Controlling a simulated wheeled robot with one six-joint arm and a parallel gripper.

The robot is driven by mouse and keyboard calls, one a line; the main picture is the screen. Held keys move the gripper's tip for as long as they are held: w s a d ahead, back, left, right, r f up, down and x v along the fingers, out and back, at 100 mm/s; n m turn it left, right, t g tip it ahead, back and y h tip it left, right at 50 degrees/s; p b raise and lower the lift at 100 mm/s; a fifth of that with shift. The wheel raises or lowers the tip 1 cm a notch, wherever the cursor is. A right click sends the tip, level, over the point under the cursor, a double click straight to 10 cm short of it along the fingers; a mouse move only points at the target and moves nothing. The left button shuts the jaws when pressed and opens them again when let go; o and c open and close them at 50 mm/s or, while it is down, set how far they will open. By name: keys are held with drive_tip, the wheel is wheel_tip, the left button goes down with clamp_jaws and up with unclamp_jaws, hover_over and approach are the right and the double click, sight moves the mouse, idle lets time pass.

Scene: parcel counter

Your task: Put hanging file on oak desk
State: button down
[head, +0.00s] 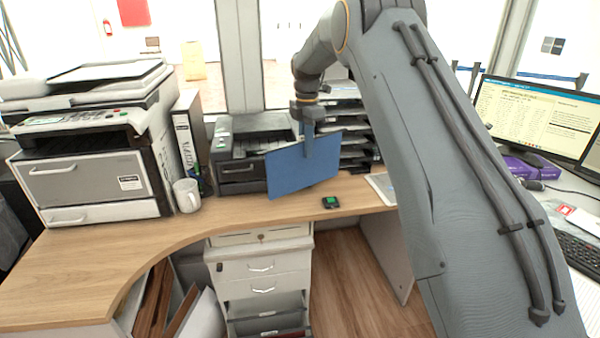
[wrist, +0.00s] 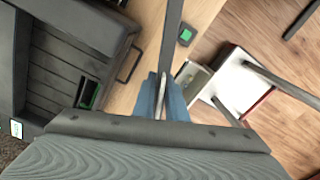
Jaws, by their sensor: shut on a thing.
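The hanging file (head: 290,170) is a flat blue folder, held upright and slightly tilted. In the wrist view the blue file (wrist: 176,105) shows edge-on between the fingers of my gripper (wrist: 166,90). The oak desk (head: 80,265) is a curved light-wood top with a wide bare area at the left. I cannot tell whether the file's lower edge touches the desk.
A large printer (head: 90,185) and a white mug (head: 187,195) stand on the left. A binder (head: 190,140) and black printer (head: 240,150) are behind. White drawers (head: 262,270) stand below. The desk's front left is clear.

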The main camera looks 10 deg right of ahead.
sight(305, 165)
drive_tip(key=shift+a+f+p, duration=0.1)
drive_tip(key=shift+f+p, duration=0.7)
drive_tip(key=shift+f, duration=2.4)
drive_tip(key=shift+f, duration=0.15)
drive_tip(key=c, duration=1.8)
unclamp_jaws()
wheel_tip(305, 165, up, 12)
drive_tip(key=b, duration=0.3)
drive_tip(key=s+f+m, duration=0.3)
drive_tip(key=s+m, duration=0.4)
drive_tip(key=s, duration=0.7)
drive_tip(key=s+d+f+m, duration=0.1)
drive_tip(key=s+f+m, duration=0.2)
drive_tip(key=s+m, duration=0.5)
drive_tip(key=s+f+m, duration=0.4)
drive_tip(key=s+m, duration=0.3)
drive_tip(key=s, duration=1.4)
drive_tip(key=shift+d+m+t, duration=0.15)
drive_tip(key=shift+m+t, duration=0.15)
drive_tip(key=shift+f, duration=0.1)
